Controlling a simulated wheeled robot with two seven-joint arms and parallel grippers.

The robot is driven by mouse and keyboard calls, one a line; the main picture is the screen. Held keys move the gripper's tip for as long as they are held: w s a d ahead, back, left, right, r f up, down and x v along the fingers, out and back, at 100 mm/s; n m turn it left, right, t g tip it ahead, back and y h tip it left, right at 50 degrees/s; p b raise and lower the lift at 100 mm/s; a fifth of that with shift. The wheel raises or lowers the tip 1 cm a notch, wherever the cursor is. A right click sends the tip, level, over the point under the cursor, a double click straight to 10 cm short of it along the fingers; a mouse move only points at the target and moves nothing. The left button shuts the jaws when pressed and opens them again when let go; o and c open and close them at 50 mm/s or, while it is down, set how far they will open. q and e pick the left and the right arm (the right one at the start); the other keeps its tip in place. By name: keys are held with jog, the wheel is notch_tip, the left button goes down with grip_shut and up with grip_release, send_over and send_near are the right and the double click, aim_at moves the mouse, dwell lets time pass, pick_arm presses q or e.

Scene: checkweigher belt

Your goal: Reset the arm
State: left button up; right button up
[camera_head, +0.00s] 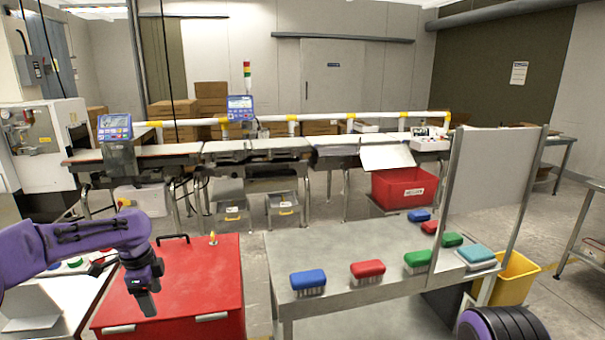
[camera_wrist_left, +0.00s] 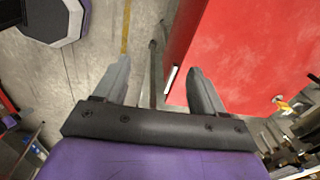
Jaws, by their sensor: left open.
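My left arm is purple and comes in from the left in the head view. Its gripper (camera_head: 147,300) hangs pointing down in front of the red cabinet (camera_head: 200,275). In the left wrist view the two grey fingers of the left gripper (camera_wrist_left: 160,85) stand wide apart with nothing between them. The floor and the edge of the red cabinet (camera_wrist_left: 245,50) show beyond them. At the bottom right of the head view a dark, ridged purple part of my own body shows. My right gripper does not show.
A grey table (camera_head: 350,245) holds several brushes, among them a blue brush (camera_head: 308,281) and a red brush (camera_head: 367,270). An upright panel (camera_head: 490,180) stands at its right. A red bin (camera_head: 402,188) and the checkweigher belt (camera_head: 255,147) lie behind. A yellow bin (camera_head: 515,279) stands at right.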

pick_arm(q)
jog(key=w+d+f+n+t+h, duration=0.2)
jog(key=w+d+f+n+t, duration=0.25)
jog(key=d+n, duration=0.2)
jog(key=s+d+f+n+t+y, duration=0.1)
jog(key=s+d+f+n, duration=0.1)
jog(key=f+n, duration=0.3)
jog(key=s+d+f+n+t, duration=0.1)
jog(key=s+f+n, duration=0.2)
jog(key=f, duration=0.4)
jog(key=s+a+f+n+g+y+b, duration=0.1)
jog(key=s+f, duration=0.3)
jog(key=s, duration=0.8)
jog(key=s+a+f+n+g+y+b, duration=0.1)
jog(key=s+f, duration=0.4)
jog(key=s, duration=0.8)
jog(key=s+a+f+n+g+y, duration=0.1)
jog(key=s+f+n, duration=0.3)
jog(key=s, duration=0.9)
jog(key=shift+f+n+g+y+b, duration=0.4)
jog(key=shift+f+g+y, duration=0.15)
jog(key=shift+f+y, duration=0.25)
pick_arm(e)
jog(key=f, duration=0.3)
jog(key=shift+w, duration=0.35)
pick_arm(q)
jog(key=shift+s, duration=0.1)
